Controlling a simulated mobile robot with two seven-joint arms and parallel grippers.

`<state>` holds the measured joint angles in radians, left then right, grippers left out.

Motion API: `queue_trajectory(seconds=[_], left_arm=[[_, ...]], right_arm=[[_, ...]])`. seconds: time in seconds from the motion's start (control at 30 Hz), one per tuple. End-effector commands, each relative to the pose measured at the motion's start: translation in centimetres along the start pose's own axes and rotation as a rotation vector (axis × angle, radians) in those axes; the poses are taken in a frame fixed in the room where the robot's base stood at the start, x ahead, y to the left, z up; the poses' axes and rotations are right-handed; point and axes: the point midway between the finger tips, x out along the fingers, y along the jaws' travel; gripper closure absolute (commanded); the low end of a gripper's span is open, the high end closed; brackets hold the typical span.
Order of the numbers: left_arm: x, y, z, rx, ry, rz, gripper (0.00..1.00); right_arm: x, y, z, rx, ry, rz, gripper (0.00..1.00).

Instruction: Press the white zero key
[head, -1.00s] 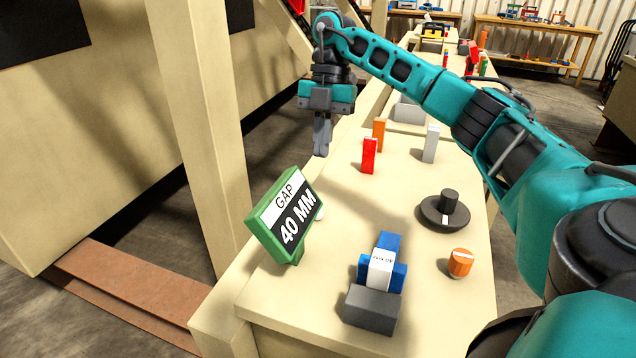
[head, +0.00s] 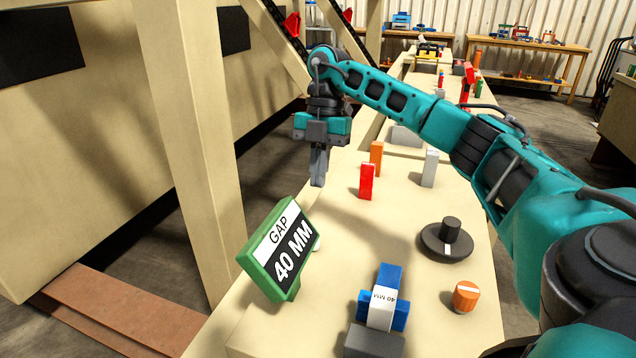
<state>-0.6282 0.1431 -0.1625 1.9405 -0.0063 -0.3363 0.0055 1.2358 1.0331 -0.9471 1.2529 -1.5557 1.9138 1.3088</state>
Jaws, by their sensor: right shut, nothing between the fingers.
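A small white piece (head: 317,243) shows at the right edge of the green sign, on the cream bench. The sign hides most of it, so I cannot tell whether it is the white zero key. The green-framed sign (head: 279,250) reads "GAP 40 MM" and stands tilted on the bench. My right gripper (head: 318,183) is shut and empty, fingers pointing down. It hangs beyond the sign and left of a red upright block (head: 367,181), apart from both in the picture. My left gripper is not in view.
An orange block (head: 376,158) and a pale grey block (head: 430,168) stand near the red one. A black knob (head: 451,229), an orange knob (head: 465,296) and a blue block with a "40 MM" label (head: 388,283) are nearer. A cream post (head: 195,150) rises at left.

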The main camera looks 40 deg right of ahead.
Motion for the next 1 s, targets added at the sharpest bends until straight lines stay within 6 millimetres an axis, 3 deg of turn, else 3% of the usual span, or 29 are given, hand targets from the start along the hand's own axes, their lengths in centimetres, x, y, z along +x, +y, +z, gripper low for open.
queue_trajectory(seconds=[0.3,0.5,0.7,1.0], left_arm=[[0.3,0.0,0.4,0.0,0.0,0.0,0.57],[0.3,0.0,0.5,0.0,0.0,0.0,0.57],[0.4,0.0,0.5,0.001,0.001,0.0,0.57],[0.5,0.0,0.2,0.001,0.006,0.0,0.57]], right_arm=[[7.1,-0.1,0.0,0.0,0.001,-0.005,1.0],[10.1,-0.1,0.7,0.002,0.001,-0.002,1.0],[11.5,0.0,1.1,0.001,0.0,-0.001,1.0],[11.6,0.0,1.1,0.001,0.0,-0.001,1.0]])
